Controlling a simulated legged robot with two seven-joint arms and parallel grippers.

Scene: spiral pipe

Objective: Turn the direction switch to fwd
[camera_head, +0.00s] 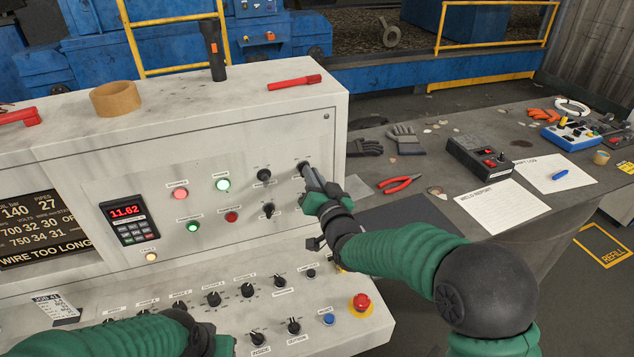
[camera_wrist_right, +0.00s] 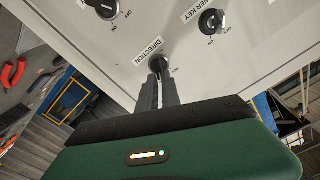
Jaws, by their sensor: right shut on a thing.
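The direction switch (camera_wrist_right: 160,66) is a small black rotary knob on the sloping white panel, below its DIRECTION label (camera_wrist_right: 148,51) in the right wrist view. My right gripper (camera_wrist_right: 160,80) is shut on this knob, with its two dark fingers around it. In the head view, the right gripper (camera_head: 308,174) reaches the switch at the panel's upper right. The fingers hide part of the knob and its markings, so I cannot tell which way it points. My left arm comes in at the bottom left; its fingers are not visible.
Other knobs are close by: one (camera_head: 264,175) to the left, another (camera_head: 268,210) below it. A red emergency button (camera_head: 361,302) is at the lower right. A flashlight (camera_head: 213,50) and tape roll (camera_head: 115,98) stand on top. A grey table (camera_head: 470,245) is to the right.

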